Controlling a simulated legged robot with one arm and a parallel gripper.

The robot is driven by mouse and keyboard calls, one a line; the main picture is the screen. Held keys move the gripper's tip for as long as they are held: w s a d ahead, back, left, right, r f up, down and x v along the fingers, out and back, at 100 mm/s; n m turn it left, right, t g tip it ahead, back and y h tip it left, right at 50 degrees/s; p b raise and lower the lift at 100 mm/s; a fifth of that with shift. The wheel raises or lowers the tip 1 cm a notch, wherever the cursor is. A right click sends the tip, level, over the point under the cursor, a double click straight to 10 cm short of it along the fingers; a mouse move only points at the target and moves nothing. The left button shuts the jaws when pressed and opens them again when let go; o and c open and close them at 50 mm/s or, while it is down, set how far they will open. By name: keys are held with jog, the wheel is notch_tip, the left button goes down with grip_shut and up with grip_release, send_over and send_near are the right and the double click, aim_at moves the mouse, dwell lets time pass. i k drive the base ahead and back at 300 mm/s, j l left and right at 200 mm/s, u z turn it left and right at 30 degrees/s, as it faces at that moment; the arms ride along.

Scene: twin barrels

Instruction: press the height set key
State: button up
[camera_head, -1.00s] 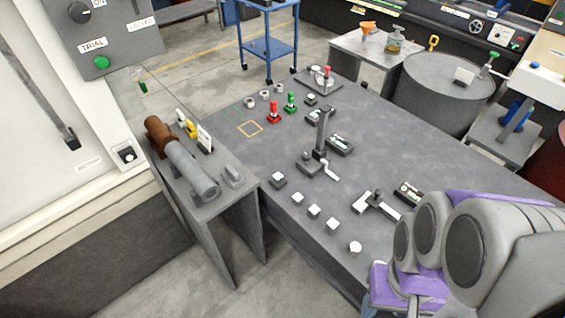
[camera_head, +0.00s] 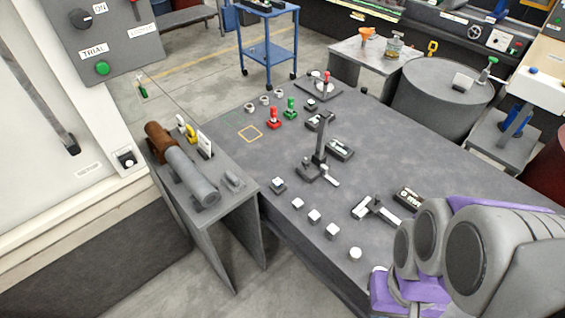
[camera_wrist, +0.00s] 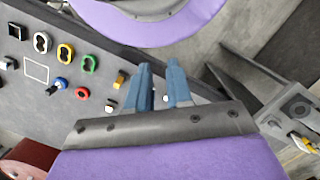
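The height set key cannot be told apart by label. A row of small white-topped keys runs along the near edge of the grey table (camera_head: 400,150) in the head view, including a key on a dark base (camera_head: 278,184), plain square keys (camera_head: 315,215) and a round one (camera_head: 355,254). An upright column device (camera_head: 320,140) stands behind them. My gripper (camera_wrist: 159,68) shows in the wrist view as two blue fingers with a gap between them, with nothing held. A small white item (camera_wrist: 165,98) shows beyond the gap. The head view shows my arm at lower right, not the fingertips.
In the wrist view, several coloured rings (camera_wrist: 66,52) and knobs (camera_wrist: 82,93) sit on a grey surface at left. In the head view, a side stand (camera_head: 225,215) carries a grey-brown cylinder (camera_head: 180,165). A wall panel (camera_head: 105,40) is upper left; a drum (camera_head: 440,105) stands right.

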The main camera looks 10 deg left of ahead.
aim_at(277, 181)
jog(key=i+j+z, duration=0.1)
jog(key=j+z, duration=0.15)
jog(key=j, duration=1)
jog(key=j+z, duration=0.25)
jog(key=j, duration=0.95)
jog(key=k+j+z, duration=0.1)
jog(key=j+z, duration=0.15)
jog(key=j, duration=1)
